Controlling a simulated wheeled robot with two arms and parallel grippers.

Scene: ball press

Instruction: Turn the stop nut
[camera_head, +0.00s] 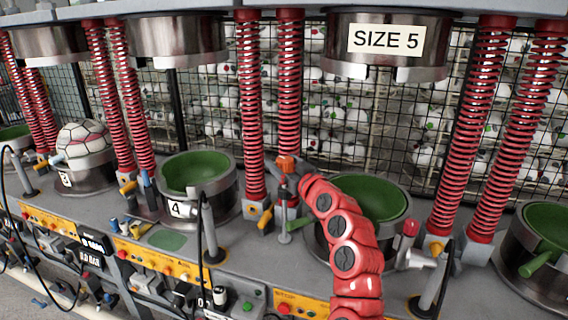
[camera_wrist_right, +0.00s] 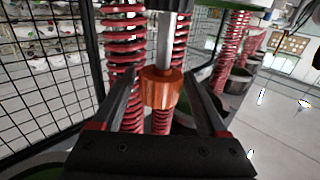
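The stop nut is an orange ribbed cylinder (camera_wrist_right: 161,90) on a grey vertical rod, in the middle of the right wrist view. It also shows as a small orange nut (camera_head: 286,163) beside the red springs in the head view. My right gripper (camera_wrist_right: 160,78) is open, with one dark finger on each side of the nut. Small gaps seem to show between fingers and nut; I cannot tell whether either touches. In the head view my red right arm reaches up from the bottom, and its gripper (camera_head: 292,180) is small and partly hidden. My left gripper is not in view.
Red springs (camera_head: 250,110) stand close behind the nut. A green-lined press bowl (camera_head: 385,195) lies behind my right arm, under the "SIZE 5" upper mould (camera_head: 388,45). Bowl 4 (camera_head: 195,172) and a ball (camera_head: 84,140) are to the left. A wire fence (camera_wrist_right: 40,80) stands at left.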

